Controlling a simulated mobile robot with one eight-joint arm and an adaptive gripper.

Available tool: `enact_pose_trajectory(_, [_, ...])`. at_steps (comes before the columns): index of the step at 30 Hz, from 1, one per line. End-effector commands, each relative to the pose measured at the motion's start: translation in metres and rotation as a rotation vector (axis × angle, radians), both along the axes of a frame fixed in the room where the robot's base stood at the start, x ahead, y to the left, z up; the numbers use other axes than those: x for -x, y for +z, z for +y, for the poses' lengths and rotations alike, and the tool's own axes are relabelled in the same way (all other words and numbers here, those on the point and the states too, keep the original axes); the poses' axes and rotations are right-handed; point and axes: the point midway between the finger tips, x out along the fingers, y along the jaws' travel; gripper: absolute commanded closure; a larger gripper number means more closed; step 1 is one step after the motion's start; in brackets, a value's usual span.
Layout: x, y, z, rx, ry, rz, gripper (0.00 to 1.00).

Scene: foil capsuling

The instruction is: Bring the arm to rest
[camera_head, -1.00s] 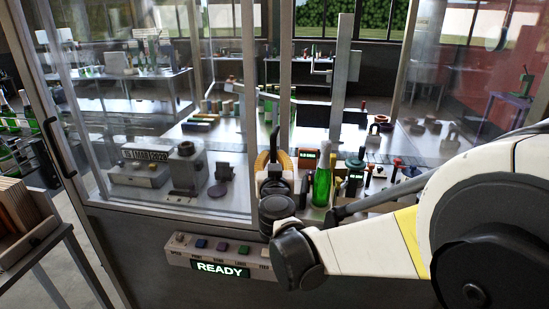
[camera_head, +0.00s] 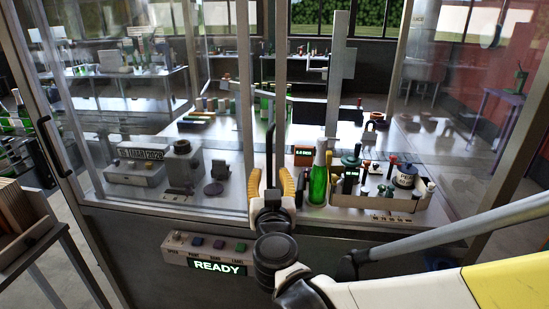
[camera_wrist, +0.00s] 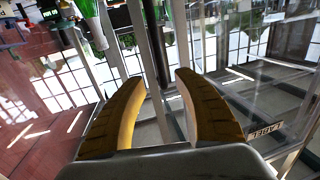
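My gripper (camera_head: 271,184) is in front of the opening of the glazed cabinet, with its two yellow-brown fingers pointing up. In the wrist view the gripper (camera_wrist: 157,85) has its fingers apart with nothing between them. A green bottle (camera_head: 318,186) with a pale top stands upright just right of my gripper, apart from it. Part of green glass (camera_wrist: 87,8) shows at the top of the wrist view. My arm reaches in from the lower right.
A tray (camera_head: 375,206) of small tools and stamps stands right of the bottle. A glass panel (camera_head: 160,110) covers the left side. A button panel (camera_head: 215,268) reading READY is on the cabinet front. A crate (camera_head: 22,218) stands at left.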

Motion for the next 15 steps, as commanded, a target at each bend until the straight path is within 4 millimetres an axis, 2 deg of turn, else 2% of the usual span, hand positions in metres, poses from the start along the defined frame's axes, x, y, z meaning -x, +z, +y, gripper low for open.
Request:
enact_pose_trajectory(4, [0.0103,-0.0001,-0.0013,0.0,0.0,0.0,0.62])
enact_pose_trajectory(15, [0.0114,0.0041,-0.0033,-0.003,0.011,-0.011,0.62])
